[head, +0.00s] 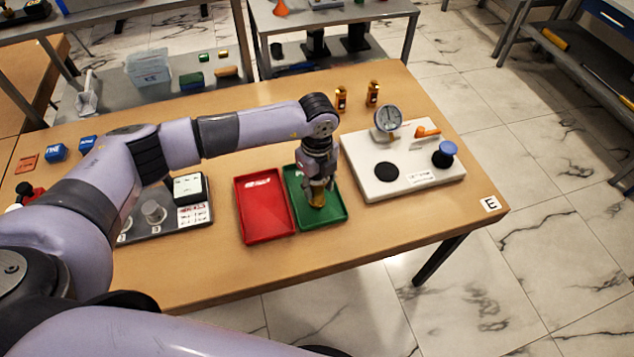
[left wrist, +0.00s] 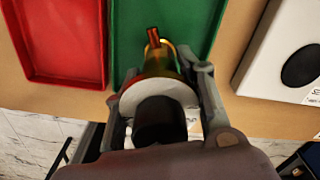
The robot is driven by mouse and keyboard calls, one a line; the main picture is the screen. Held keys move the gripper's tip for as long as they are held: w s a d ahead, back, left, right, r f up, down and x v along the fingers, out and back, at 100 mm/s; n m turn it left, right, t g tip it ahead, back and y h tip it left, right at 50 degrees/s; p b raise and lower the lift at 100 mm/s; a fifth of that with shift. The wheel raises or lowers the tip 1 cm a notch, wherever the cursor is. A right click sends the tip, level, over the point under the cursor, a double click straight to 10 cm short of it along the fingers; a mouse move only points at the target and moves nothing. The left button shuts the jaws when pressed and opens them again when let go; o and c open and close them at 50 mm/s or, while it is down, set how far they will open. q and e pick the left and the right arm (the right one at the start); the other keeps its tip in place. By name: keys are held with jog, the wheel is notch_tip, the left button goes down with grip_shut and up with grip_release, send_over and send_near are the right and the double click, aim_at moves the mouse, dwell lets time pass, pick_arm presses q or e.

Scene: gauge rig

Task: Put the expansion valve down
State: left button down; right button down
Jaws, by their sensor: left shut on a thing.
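My left gripper (head: 318,178) points down over the green tray (head: 338,215), shut on a brass valve (head: 317,197), which I take to be the expansion valve. In the left wrist view the fingers (left wrist: 163,88) hold the valve (left wrist: 163,62) by its sides. It has a white disc, a black part nearest the camera and a reddish tip towards the green tray (left wrist: 185,20). I cannot tell whether the valve touches the tray floor. My right gripper is not in view.
A red tray (head: 245,223) lies left of the green one. A white gauge rig (head: 395,185) stands to the right, with a dial gauge (head: 388,117) and a blue knob (head: 446,149). Two brass fittings (head: 341,98) (head: 373,93) stand behind. A grey panel (head: 150,232) lies left.

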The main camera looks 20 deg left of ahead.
pick_arm(q)
jog(key=shift+f, duration=0.15)
jog(key=c, duration=1)
grip_release()
jog(key=shift+c, duration=0.2)
jog(key=shift+r, duration=0.2)
notch_tip(320, 180, up, 12)
jog(key=shift+b, duration=0.9)
jog(key=shift+s+f, duration=0.1)
